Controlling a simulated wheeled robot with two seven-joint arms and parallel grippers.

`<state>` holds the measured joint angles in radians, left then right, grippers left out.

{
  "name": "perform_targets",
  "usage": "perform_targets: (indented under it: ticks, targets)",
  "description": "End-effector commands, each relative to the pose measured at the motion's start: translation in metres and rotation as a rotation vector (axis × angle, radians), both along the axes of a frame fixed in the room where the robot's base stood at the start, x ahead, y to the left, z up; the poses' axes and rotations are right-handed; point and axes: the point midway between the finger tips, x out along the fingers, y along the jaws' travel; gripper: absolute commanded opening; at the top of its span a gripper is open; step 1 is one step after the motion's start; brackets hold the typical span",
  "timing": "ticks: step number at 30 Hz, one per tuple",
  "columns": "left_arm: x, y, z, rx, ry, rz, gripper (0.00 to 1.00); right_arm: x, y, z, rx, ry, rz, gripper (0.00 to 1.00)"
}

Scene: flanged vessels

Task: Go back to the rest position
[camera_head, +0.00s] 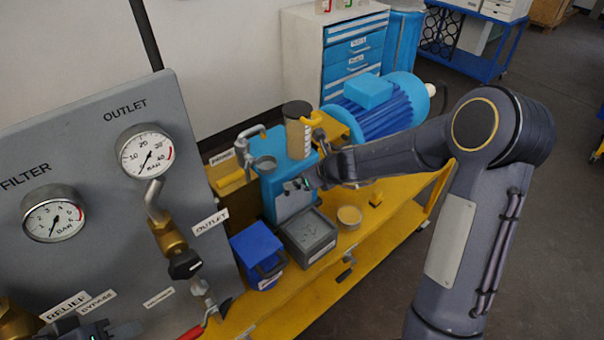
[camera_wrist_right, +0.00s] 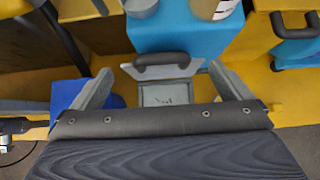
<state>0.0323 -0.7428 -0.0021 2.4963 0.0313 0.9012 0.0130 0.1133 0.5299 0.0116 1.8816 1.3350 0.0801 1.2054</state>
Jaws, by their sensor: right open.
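My right arm reaches in from the right, and its gripper (camera_head: 312,178) is at the front of the blue housing (camera_head: 272,187). In the right wrist view the gripper (camera_wrist_right: 161,88) has its two grey fingers wide apart with nothing clamped between them. Beyond the fingertips is a grey plate with a dark handle (camera_wrist_right: 162,66) on the front of the blue housing (camera_wrist_right: 172,32). I cannot tell the exact gap to it. A grey open box (camera_head: 308,236) stands below; it also shows between the fingers (camera_wrist_right: 165,95).
A blue bin (camera_head: 258,256) and a small round tin (camera_head: 349,217) flank the grey box on the yellow bench (camera_head: 385,238). A blue motor (camera_head: 385,105) stands behind my forearm. The grey gauge panel (camera_head: 95,200) fills the left. Open floor lies at right.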

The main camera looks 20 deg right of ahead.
Motion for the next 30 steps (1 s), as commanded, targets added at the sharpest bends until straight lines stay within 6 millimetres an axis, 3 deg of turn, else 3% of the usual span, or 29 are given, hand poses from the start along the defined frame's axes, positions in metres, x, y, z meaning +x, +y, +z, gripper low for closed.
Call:
perform_targets:
  ticks: [14, 17, 19, 22, 25, 27, 30]
  targets:
    - [0.000, 0.000, 0.000, 0.000, 0.000, 0.000, 0.36, -0.001, 0.000, 0.001, -0.002, -0.002, 0.002, 0.98]
    - [0.000, 0.000, 0.000, 0.000, 0.000, 0.000, 0.36, -0.005, 0.001, 0.015, -0.031, -0.038, 0.056, 0.98]
    - [0.000, 0.000, 0.000, 0.000, 0.000, 0.000, 0.36, -0.014, 0.003, 0.037, -0.088, -0.102, 0.156, 0.98]
    - [0.000, 0.000, -0.001, 0.000, 0.000, 0.000, 0.36, -0.044, 0.009, 0.081, -0.236, -0.242, 0.391, 0.98]
    - [0.000, 0.000, -0.003, 0.000, 0.000, 0.000, 0.36, -0.092, 0.019, 0.120, -0.444, -0.400, 0.690, 0.98]
    - [0.000, 0.000, -0.003, 0.000, 0.000, 0.000, 0.36, -0.131, 0.024, 0.137, -0.601, -0.496, 0.897, 0.98]
    - [0.000, 0.000, -0.004, 0.000, 0.000, 0.000, 0.36, -0.190, 0.026, 0.146, -0.834, -0.605, 1.188, 0.98]
